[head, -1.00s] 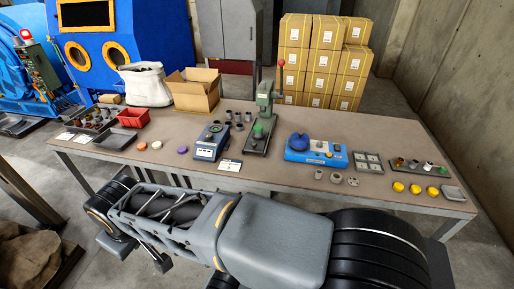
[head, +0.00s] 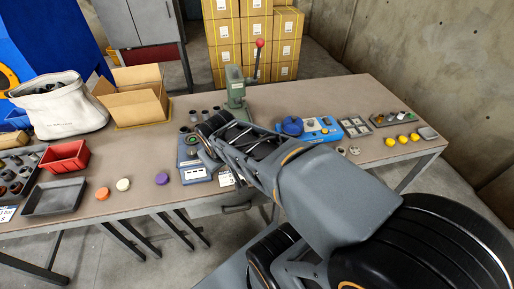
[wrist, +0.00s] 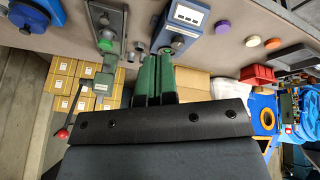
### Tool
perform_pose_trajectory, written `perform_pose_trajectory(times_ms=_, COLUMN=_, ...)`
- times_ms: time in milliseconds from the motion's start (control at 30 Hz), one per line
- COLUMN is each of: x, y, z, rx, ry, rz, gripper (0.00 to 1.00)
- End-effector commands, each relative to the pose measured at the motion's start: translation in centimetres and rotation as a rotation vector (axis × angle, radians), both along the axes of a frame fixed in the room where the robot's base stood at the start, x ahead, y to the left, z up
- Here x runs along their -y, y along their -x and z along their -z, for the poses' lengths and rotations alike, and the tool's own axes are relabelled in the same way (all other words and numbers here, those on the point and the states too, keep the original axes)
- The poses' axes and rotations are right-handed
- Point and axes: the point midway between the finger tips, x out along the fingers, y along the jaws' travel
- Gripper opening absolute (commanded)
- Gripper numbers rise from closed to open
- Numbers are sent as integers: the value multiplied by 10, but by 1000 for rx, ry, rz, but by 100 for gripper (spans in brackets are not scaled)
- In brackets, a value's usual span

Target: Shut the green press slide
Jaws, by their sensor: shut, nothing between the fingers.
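The green press (head: 235,85) stands on the table with its red-knobbed lever (head: 260,43) raised. My arm hides its base in the head view. In the wrist view the press (wrist: 104,80) is left of my fingers, and its long base plate (wrist: 110,17) runs toward the top edge. A bright green part, apparently the slide (wrist: 105,44), sits on that plate; how far it is out I cannot tell. My gripper (wrist: 159,57) is shut and empty, its green fingers beside the press and apart from it in the picture. The head view does not show the fingertips clearly.
A blue device with a display (head: 194,172) stands near the press; it also shows right of my fingertips in the wrist view (wrist: 184,20). A blue fixture (head: 318,130) is on the other side. An open cardboard box (head: 135,98) and small pucks lie to the left.

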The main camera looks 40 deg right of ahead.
Motion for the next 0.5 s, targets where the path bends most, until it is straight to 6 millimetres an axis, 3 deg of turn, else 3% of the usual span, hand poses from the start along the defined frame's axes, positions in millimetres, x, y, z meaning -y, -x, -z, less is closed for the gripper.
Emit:
perform_pose_trajectory(times_ms=33, x=25, y=-16, z=3, rx=7, ry=76, rz=-7, gripper=0)
perform_pose_trajectory(times_ms=200, x=114, y=-65, z=28, rx=49, ry=333, rz=-173, gripper=0)
perform_pose_trajectory(times_ms=300, x=152, y=-81, z=55, rx=60, ry=406, rz=-329, gripper=0)
perform_pose_trajectory(times_ms=400, x=175, y=-85, z=87, rx=77, ry=408, rz=-493, gripper=0)
perform_pose_trajectory(times_ms=500, x=185, y=-81, z=118, rx=103, ry=369, rz=-640, gripper=0)
